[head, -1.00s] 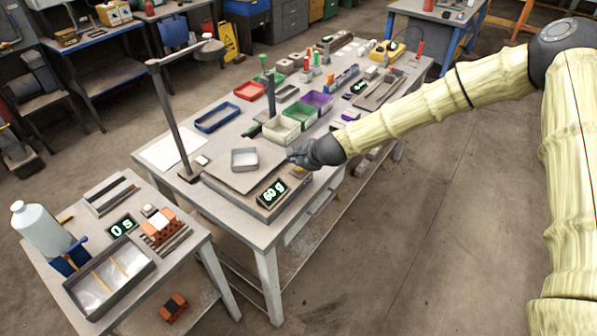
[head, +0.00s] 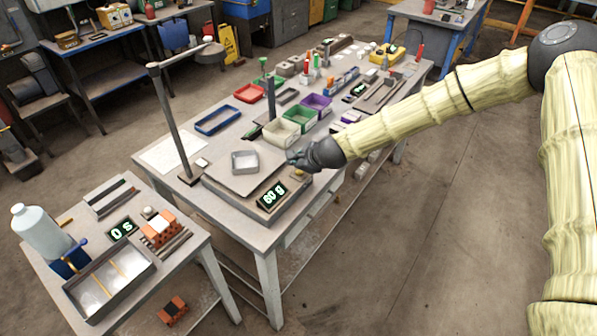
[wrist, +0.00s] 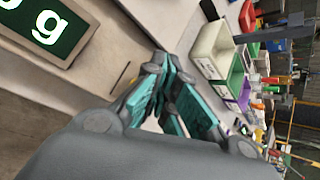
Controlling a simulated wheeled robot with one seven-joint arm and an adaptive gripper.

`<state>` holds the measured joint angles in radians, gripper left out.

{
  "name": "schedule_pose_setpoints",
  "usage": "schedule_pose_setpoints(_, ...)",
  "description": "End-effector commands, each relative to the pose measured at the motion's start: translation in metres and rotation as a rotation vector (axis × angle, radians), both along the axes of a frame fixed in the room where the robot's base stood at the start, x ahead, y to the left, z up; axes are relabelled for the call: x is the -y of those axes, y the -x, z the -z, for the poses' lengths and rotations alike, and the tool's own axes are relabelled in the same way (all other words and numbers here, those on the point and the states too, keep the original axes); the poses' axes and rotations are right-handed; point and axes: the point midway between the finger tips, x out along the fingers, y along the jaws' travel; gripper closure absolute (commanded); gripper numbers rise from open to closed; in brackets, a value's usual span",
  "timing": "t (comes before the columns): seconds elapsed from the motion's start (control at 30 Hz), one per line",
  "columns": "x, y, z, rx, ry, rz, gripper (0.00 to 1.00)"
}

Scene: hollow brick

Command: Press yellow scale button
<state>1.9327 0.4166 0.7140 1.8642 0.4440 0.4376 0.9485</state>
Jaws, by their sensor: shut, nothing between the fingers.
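The small yellow button (head: 299,172) shows on the scale's right side, just below my gripper (head: 291,157). My gripper is shut and empty, over the right edge of the scale. Contact with the button cannot be told.
A lamp-like post (head: 172,115) rises left of the scale. Cream (head: 281,131), green (head: 300,117) and purple (head: 317,103) bins stand behind my gripper. A side table (head: 120,250) with a bottle (head: 38,230) and a timer is at the lower left. The floor at right is clear.

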Motion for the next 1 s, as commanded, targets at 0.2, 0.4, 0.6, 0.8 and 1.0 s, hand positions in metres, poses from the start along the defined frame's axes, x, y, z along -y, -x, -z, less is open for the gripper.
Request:
schedule_pose_setpoints(0.2,0.0000,0.0000,0.0000,0.000,0.000,0.000,1.00)
schedule_pose_setpoints(0.4,-0.0001,0.0005,0.0037,0.000,0.000,0.000,1.00)
schedule_pose_setpoints(0.6,-0.0003,0.0015,0.0090,0.000,0.000,0.000,1.00)
schedule_pose_setpoints(0.8,-0.0004,0.0015,0.0082,0.000,0.000,0.000,1.00)
schedule_pose_setpoints(1.0,-0.0003,0.0015,0.0087,0.000,0.000,0.000,1.00)
